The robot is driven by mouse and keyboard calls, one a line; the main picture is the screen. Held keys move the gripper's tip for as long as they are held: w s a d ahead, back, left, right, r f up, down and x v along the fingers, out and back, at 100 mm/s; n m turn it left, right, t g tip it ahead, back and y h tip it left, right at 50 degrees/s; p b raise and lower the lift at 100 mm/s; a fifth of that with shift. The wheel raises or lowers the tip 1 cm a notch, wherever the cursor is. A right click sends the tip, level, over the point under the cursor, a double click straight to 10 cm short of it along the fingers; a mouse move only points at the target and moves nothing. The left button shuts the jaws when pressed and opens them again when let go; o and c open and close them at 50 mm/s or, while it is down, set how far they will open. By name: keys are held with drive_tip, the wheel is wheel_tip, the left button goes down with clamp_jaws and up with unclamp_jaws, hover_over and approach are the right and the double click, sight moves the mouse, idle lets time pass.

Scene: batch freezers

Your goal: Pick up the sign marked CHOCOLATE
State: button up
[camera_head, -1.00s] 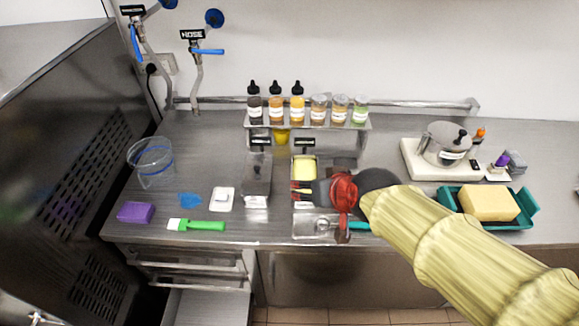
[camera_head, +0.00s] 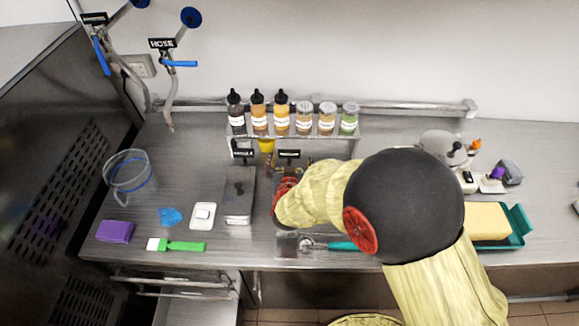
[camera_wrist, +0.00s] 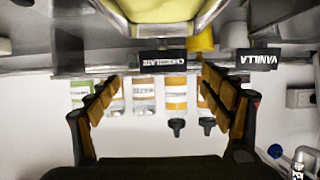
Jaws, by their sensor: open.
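The black sign marked CHOCOLATE (camera_wrist: 163,58) shows near the top centre of the wrist view, below the rim of a pan with pale yellow contents (camera_wrist: 160,8). In the head view, the right-hand black sign (camera_head: 289,154), by its position, is the same one. My gripper (camera_wrist: 160,78) is open and empty. Its two fingers stand on either side of the sign's line, and the sign is in front of the gap. I cannot tell how far off it is. In the head view my arm hides most of the gripper. A second sign, marked VANILLA (camera_wrist: 258,58), is to the right in the wrist view.
A rack of several bottles and jars (camera_head: 294,137) stands just behind the signs. A lidded steel pan (camera_head: 240,195) is left of my gripper. A yellow cup (camera_head: 266,146) is under the rack. The counter's left part holds a clear bucket (camera_head: 127,172) and a purple sponge (camera_head: 115,232).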

sight(289, 151)
drive_tip(key=shift+a+b+x, duration=0.15)
drive_tip(key=shift+b+x, duration=0.05)
drive_tip(key=shift+x, duration=1)
drive_tip(key=shift+a+b+x, duration=0.1)
drive_tip(key=shift+b+x, duration=0.1)
drive_tip(key=shift+x, duration=1)
drive_tip(key=shift+r, duration=0.1)
drive_tip(key=shift+c, duration=0.2)
drive_tip(key=c, duration=1.5)
drive_tip(key=shift+r, duration=0.1)
drive_tip(key=shift+c, duration=0.7)
